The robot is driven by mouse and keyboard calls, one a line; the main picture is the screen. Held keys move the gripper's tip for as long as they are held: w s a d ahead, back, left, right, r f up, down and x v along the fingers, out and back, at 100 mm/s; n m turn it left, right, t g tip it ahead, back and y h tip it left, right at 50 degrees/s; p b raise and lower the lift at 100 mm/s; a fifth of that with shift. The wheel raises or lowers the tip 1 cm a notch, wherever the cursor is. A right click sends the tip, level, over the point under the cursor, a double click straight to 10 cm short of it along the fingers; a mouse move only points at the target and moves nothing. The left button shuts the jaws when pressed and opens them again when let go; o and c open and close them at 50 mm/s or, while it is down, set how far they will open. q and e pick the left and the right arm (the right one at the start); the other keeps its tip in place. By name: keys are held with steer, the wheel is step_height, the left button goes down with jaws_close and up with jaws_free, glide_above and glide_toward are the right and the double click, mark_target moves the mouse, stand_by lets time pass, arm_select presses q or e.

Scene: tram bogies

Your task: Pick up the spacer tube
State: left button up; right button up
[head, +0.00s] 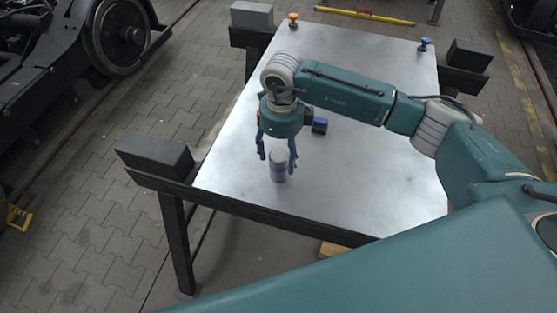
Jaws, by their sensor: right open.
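The spacer tube (278,166) looks like a short grey cylinder with a darker band. It stands upright on the bare metal table top (350,185), near the front left part. My right gripper (277,156) comes down from above, with one blue finger on each side of the tube's upper part. The fingers are spread open, and I cannot tell whether either one touches the tube. My left gripper is not in view.
A small blue and black object (319,125) lies just right of the gripper. An orange knob (293,19) and a blue knob (424,45) stand at the table's far edge. Dark blocks (153,153) flank the table. The table's right part is clear.

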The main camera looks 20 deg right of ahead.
steer(key=shift+s+f, duration=0.1)
steer(key=shift+f, duration=0.55)
steer(key=f+p, duration=0.1)
steer(key=f, duration=0.2)
steer(key=f+p, duration=0.1)
steer(key=shift+s+a+f+p, duration=0.15)
steer(key=shift+a+f+p, duration=0.1)
steer(key=shift+a+p, duration=0.1)
steer(key=shift+f, duration=0.4)
steer(key=shift+c, duration=0.3)
steer(key=c, duration=0.9)
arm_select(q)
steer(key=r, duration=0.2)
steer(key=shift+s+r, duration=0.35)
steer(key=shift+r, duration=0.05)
arm_select(e)
steer(key=c, duration=0.4)
